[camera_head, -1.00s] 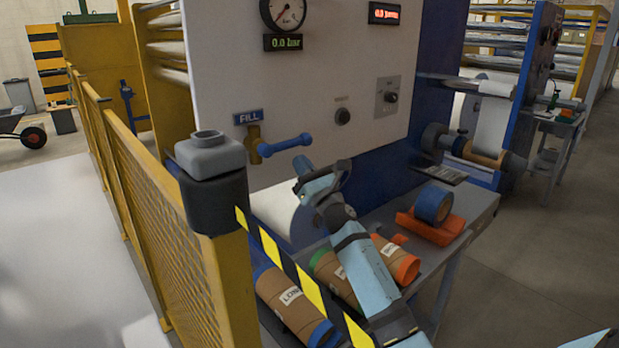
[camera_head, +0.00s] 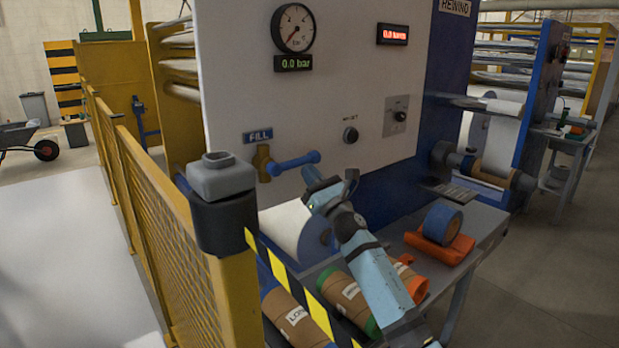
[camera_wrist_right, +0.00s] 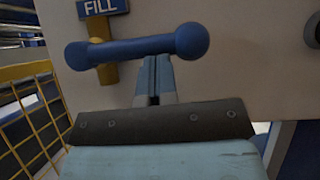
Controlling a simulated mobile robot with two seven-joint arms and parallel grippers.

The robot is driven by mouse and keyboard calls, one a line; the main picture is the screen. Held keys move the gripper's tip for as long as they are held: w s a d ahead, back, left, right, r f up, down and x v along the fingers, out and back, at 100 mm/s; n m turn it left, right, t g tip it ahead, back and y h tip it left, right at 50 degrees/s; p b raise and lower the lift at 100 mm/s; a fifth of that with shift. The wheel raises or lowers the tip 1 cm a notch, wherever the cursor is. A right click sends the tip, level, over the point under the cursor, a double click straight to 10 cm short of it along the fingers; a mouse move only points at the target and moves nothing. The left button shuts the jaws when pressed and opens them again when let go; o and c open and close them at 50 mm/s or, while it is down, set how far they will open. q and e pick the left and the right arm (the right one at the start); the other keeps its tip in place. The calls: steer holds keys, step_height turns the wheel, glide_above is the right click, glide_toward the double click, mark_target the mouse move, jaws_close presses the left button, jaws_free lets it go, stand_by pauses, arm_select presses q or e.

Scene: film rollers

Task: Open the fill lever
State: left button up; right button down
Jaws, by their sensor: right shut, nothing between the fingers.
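The fill lever (camera_head: 292,164) is a blue bar with a round knob at its right end, on a brass valve (camera_head: 263,163) under the blue FILL sign (camera_head: 257,136). It lies nearly level, pointing right across the white panel. In the right wrist view the lever (camera_wrist_right: 137,48) crosses just beyond the fingertips. My right gripper (camera_head: 312,177) is shut and empty, just below the knob end; in the wrist view its fingers (camera_wrist_right: 155,66) reach up to the lever near the knob. I cannot tell whether they touch it. My left gripper is not in view.
A yellow mesh fence with a grey-capped post (camera_head: 224,178) stands at the left. The gauge (camera_head: 293,28) and display (camera_head: 293,63) read 0.0 bar. Below, a bench (camera_head: 472,232) holds cardboard rolls (camera_head: 348,298) and a blue tape roll (camera_head: 442,222) on an orange holder.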

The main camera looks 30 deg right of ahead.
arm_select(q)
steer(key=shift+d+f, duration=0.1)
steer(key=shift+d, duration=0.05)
arm_select(e)
steer(key=shift+r+n, duration=0.15)
steer(key=shift+n, duration=0.35)
arm_select(q)
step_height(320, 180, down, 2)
steer(key=b, duration=0.5)
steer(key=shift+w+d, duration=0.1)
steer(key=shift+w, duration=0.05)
arm_select(e)
steer(key=a+r+n+g+y, duration=0.2)
steer(key=r+n+g+y, duration=0.2)
steer(key=n, duration=0.7)
steer(key=a+r+n+g+y, duration=0.3)
steer(key=r+n+g, duration=0.3)
steer(key=n, duration=0.5)
steer(key=shift+s+a+r+n+g+y, duration=0.2)
steer(key=shift+a+r+n+g+y, duration=0.1)
steer(key=shift+r+n+y, duration=0.15)
